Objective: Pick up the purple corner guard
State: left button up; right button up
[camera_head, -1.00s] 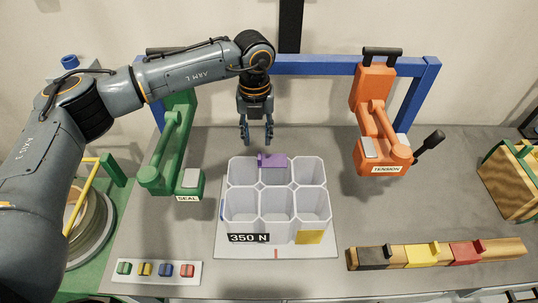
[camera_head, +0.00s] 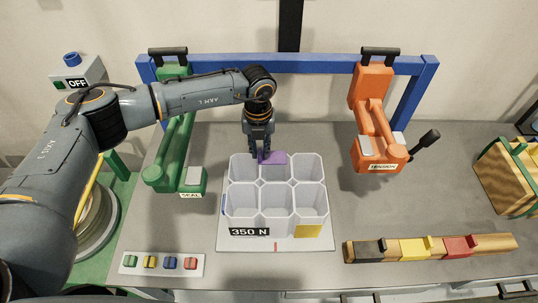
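The purple corner guard (camera_head: 276,157) sits on the far rim of the white multi-cell block (camera_head: 277,240), at its middle cell. My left gripper (camera_head: 260,155) points down at the left part of the guard, with its fingertips at or very near it. The fingers overlap the guard in the view, so I cannot tell whether they are shut on it. My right gripper is not in view.
A green SEAL tool (camera_head: 175,155) hangs left of the block, and an orange TENSION tool (camera_head: 372,120) hangs right on the blue frame (camera_head: 315,65). A wooden rail (camera_head: 510,245) with black, yellow and red guards lies front right. Small coloured clips rest on a white plate (camera_head: 205,262).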

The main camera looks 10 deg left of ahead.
pick_arm(q)
grip_shut()
